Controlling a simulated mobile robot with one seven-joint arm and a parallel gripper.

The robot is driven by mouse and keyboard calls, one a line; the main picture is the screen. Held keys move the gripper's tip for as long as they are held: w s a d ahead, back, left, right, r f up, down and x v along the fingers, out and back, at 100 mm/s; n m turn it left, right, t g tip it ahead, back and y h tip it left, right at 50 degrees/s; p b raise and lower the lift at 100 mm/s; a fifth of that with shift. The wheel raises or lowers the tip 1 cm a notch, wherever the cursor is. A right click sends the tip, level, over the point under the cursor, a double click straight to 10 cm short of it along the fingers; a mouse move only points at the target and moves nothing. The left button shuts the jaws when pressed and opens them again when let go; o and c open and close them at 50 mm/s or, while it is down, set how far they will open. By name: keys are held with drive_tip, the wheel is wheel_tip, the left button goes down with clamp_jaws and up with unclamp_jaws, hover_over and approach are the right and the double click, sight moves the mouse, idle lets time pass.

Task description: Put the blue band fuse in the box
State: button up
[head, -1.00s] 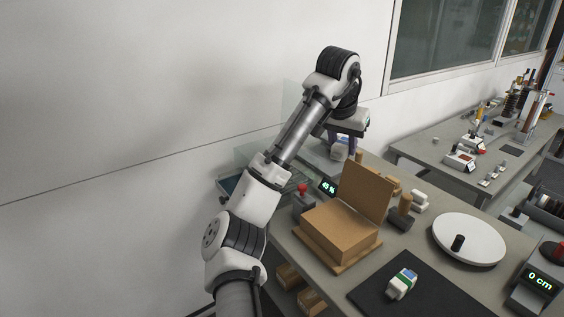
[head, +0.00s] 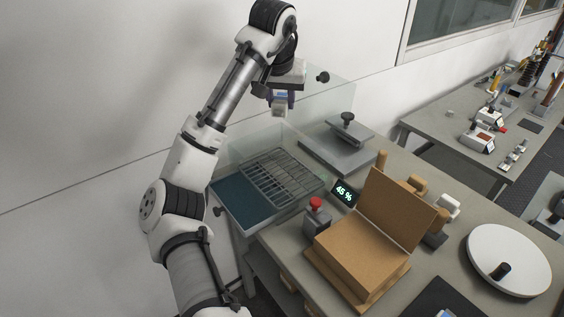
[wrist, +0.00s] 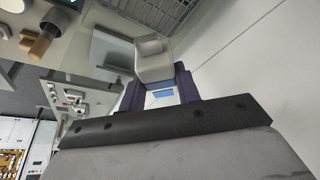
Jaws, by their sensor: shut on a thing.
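My gripper (head: 281,100) is shut on a pale fuse with a blue band (head: 281,106), held in the air above the slotted rack area. In the wrist view the pale fuse (wrist: 154,62) sits between the purple fingers, and its blue part shows nearer the palm. A brown cardboard box (head: 350,247) stands on the bench to the right and below my gripper, with its flap upright at the right. The box's inside cannot be made out.
A metal slotted rack (head: 283,178) stands by clear panels. A red-button unit (head: 316,220), a 45 % display (head: 343,193), a grey plate with a black knob (head: 340,143) and a white round plate (head: 510,259) are near. A black mat (head: 436,300) lies at the front.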

drive_tip(key=shift+w+a, duration=0.2)
drive_tip(key=shift+f, duration=0.4)
hover_over(280, 170)
drive_tip(key=s, duration=0.2)
drive_tip(key=f, duration=1.3)
drive_tip(key=shift+w+a+f, duration=0.1)
drive_tip(key=shift+w+f, duration=0.1)
drive_tip(key=shift+f, duration=0.2)
drive_tip(key=shift+f+p, duration=0.35)
drive_tip(key=shift+f, duration=2.25)
drive_tip(key=shift+f, duration=0.15)
drive_tip(key=o, duration=1)
drive_tip(key=shift+o, duration=0.2)
